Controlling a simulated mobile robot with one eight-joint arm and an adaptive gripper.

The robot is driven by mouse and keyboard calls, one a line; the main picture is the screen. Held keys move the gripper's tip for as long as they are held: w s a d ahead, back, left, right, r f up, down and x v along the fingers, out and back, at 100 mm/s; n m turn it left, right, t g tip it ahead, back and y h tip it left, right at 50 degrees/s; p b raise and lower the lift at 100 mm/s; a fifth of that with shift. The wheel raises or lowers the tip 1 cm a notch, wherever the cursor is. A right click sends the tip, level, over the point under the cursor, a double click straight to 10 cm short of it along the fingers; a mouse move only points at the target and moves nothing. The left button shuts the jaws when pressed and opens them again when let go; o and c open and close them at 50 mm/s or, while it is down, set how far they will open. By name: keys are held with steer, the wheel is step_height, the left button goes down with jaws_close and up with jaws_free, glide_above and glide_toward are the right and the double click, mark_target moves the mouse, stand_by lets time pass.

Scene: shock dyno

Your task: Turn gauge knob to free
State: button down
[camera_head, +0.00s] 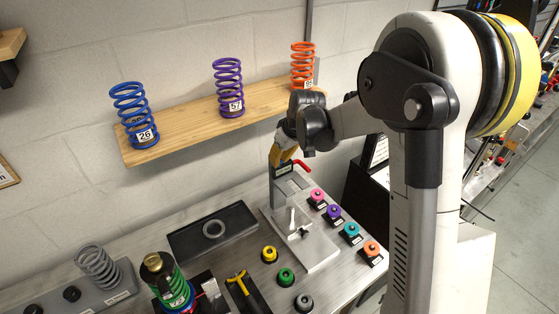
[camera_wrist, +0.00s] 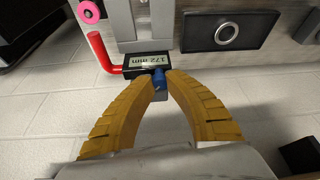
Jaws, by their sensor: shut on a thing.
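The gauge (camera_wrist: 148,63) has a small display that appears upside down in the wrist view, seeming to read 172 mm. In the head view my gripper (camera_head: 281,158) is at the top of the upright gauge stand (camera_head: 280,190), and the knob is hidden there. A red bent handle (camera_wrist: 102,54) juts out beside the gauge, apart from my fingers.
A wooden shelf (camera_head: 190,126) with blue, purple and orange springs runs along the wall behind. On the bench, a black tray (camera_head: 185,242) with a ring lies left of the stand. Several coloured knob-like pieces stand around the stand's pale base plate (camera_head: 318,255).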

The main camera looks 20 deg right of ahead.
steer(key=c, duration=1.2)
jaws_free()
steer(key=shift+r, duration=0.1)
steer(key=v, duration=1.2)
steer(key=shift+s, duration=0.1)
